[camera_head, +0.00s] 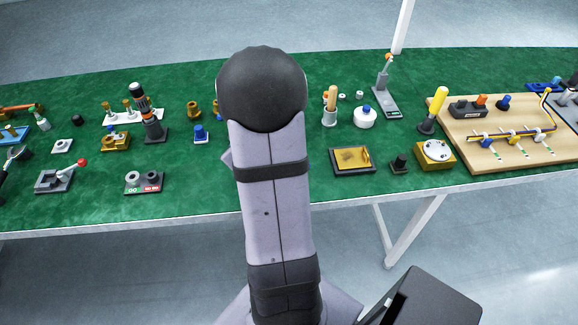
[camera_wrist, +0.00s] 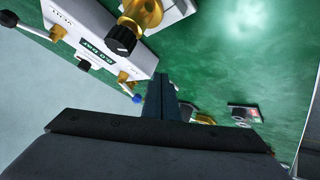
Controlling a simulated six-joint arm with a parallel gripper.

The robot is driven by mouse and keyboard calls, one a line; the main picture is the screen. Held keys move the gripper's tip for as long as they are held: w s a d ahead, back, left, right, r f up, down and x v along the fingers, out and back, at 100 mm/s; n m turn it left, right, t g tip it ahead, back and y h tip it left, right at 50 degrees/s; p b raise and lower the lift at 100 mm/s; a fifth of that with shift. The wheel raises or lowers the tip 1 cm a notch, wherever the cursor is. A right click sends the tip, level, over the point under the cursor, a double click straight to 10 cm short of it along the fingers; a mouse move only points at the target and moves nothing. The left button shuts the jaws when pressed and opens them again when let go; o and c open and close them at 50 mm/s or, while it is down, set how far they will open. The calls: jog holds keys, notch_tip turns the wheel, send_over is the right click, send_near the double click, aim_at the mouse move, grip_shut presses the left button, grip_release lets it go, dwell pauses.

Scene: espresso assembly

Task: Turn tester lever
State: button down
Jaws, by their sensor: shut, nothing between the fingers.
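In the wrist view, a white tester box (camera_wrist: 95,42) with printed labels lies at upper left. It has a black knob (camera_wrist: 121,40) on a brass fitting. A lever with a black ball end (camera_wrist: 8,19) sticks out at its far left. A small lever with a blue tip (camera_wrist: 136,98) sticks out from its near right end. My gripper (camera_wrist: 162,78) is shut and empty, with its dark fingers just right of the blue tip. I cannot tell whether they touch. In the head view my arm hides the gripper, and I cannot make out the tester there.
In the head view, a red-ball lever fixture (camera_head: 60,178) and a GO gauge block (camera_head: 144,183) stand left of my arm. A gold plate tray (camera_head: 352,160) and a wooden board with fittings (camera_head: 470,160) are at right. Green cloth (camera_wrist: 225,60) is bare right of the tester.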

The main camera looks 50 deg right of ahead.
jog(key=s+a+g, duration=0.1)
jog(key=s+a, duration=0.1)
jog(key=a, duration=0.3)
jog(key=s+a+f+g+y, duration=0.1)
jog(key=s+a+g, duration=0.1)
jog(key=a, duration=0.3)
jog(key=s+a+f+g+b, duration=0.1)
jog(key=s+a+g, duration=0.1)
jog(key=a, duration=0.3)
jog(key=shift+s+f+y, duration=0.15)
jog(key=shift+y, duration=0.15)
jog(key=s+a+g+y+b, duration=0.15)
jog(key=s+a+g, duration=0.25)
jog(key=s+a, duration=0.75)
notch_tip(320, 180, up, 6)
jog(key=s+d+m+g+p, duration=0.1)
jog(key=s+d+g+p, duration=0.15)
jog(key=p, duration=0.85)
jog(key=w+d+r+n+h+p, duration=0.1)
jog(key=w+d+n+h+p, duration=0.1)
jog(key=d, duration=0.4)
jog(key=w+d+r+n+g+h+p, duration=0.1)
jog(key=w+d+r+n+h+p, duration=0.1)
jog(key=w+d+n, duration=0.2)
jog(key=w+d+r+n+h+p, duration=0.2)
jog(key=w+d+n, duration=0.1)
jog(key=d+n, duration=0.4)
jog(key=shift+w+d, duration=0.2)
jog(key=shift+d, duration=0.7)
